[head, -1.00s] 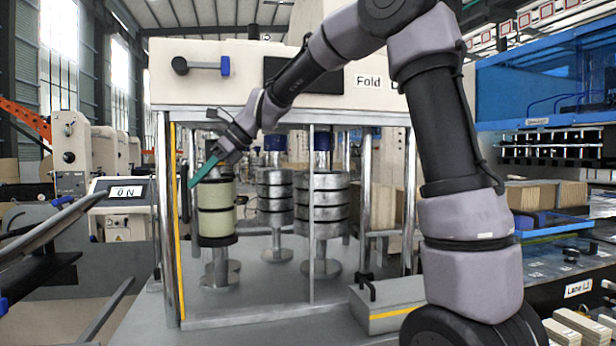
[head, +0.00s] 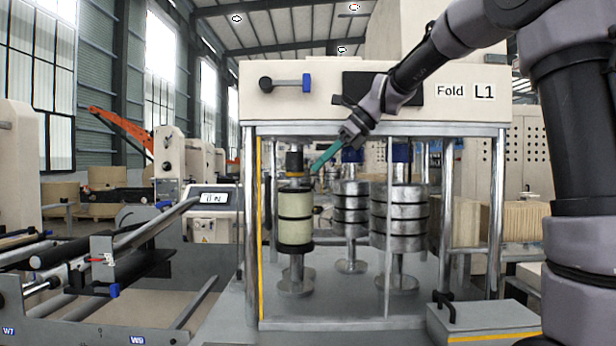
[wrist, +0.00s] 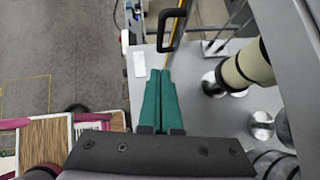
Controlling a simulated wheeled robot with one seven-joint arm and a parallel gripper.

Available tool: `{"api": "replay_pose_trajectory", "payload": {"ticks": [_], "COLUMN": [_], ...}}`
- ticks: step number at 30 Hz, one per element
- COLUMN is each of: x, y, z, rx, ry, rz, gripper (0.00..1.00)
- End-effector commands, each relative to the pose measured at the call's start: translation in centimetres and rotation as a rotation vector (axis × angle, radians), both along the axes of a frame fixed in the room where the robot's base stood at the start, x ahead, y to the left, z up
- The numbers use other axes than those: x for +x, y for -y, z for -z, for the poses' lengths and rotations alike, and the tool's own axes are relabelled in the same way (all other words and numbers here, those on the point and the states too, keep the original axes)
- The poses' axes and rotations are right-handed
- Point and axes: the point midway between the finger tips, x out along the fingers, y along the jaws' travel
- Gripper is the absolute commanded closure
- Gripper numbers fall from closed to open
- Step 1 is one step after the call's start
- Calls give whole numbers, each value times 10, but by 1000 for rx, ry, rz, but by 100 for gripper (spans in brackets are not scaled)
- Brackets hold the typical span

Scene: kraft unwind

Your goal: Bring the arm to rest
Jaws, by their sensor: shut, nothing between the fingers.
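My gripper (head: 314,171) has teal fingers and is shut and empty. In the head view it points down and left in front of the Fold L1 machine (head: 420,92). Its tips show just above and right of the cream-ringed cylinder stack (head: 296,232). In the wrist view the closed teal fingers (wrist: 160,73) lie side by side, and the cream stack (wrist: 246,68) is to their right, apart from them. My arm reaches in from the right of the head view.
The machine has steel posts and a yellow strip (head: 260,230). Inside stand metal ring stacks (head: 399,215). A black handle (wrist: 172,28) lies just beyond the fingertips in the wrist view. A console (head: 211,205) and a roller frame (head: 110,250) stand at left.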

Motion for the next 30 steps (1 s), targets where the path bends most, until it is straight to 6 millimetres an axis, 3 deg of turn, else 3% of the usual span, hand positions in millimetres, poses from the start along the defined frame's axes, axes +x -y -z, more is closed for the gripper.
{"api": "replay_pose_trajectory", "payload": {"ticks": [7,11,17,24,30], "x": [-4,-23,-87,-169,-210], "y": [9,29,97,174,209], "z": [-6,-5,13,55,86], "rx": [-8,-76,-341,-723,-934], "ry": [14,126,481,833,970], "rz": [-6,-64,-300,-689,-945], "gripper": [100,100,100,100,100]}}
